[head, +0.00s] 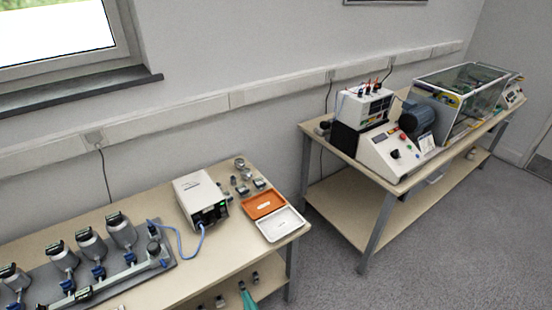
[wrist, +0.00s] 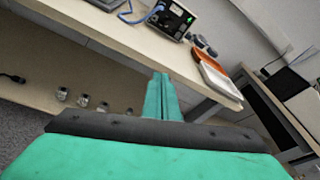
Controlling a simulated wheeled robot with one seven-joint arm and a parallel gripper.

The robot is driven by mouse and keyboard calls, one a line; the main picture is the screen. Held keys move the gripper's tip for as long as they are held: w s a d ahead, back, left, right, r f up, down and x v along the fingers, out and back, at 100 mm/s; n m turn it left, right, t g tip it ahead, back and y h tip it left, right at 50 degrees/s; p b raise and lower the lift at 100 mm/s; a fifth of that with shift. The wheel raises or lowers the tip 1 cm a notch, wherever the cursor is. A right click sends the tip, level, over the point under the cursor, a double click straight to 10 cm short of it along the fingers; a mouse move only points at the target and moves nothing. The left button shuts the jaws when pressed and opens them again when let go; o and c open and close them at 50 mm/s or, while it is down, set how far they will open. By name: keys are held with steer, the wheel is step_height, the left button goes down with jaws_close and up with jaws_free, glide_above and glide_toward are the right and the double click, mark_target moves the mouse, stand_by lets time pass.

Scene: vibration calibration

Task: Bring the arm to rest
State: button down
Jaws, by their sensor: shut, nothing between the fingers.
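My green gripper (wrist: 161,85) shows in the wrist view, its two fingers together with nothing between them. It points toward the edge of the light wooden bench and looks apart from it, though the exact gap is hard to judge. In the head view only a small green tip of my gripper (head: 246,294) shows at the bottom edge, in front of the left bench (head: 150,205) and near its lower shelf. The rest of my arm is out of the head view.
The left bench carries a white instrument box (head: 200,198), an orange tray (head: 264,204), a white tray (head: 281,224) and a plate with several sensors (head: 95,272). Small parts (wrist: 84,100) sit on its lower shelf. Carpeted floor (head: 440,250) is clear at right, before the second bench (head: 345,150).

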steer(key=s+d+n+h, duration=0.35)
steer(key=s+n, duration=0.25)
steer(key=s, duration=0.3)
steer(key=s+d+n+h, duration=0.2)
steer(key=s+d+n, duration=0.3)
steer(key=s, duration=0.4)
steer(key=s+r+n+t+h, duration=0.1)
steer(key=s+r+n, duration=0.9)
steer(key=n, duration=0.5)
steer(key=shift+v, duration=1.05)
steer(key=shift+d+r, duration=0.1)
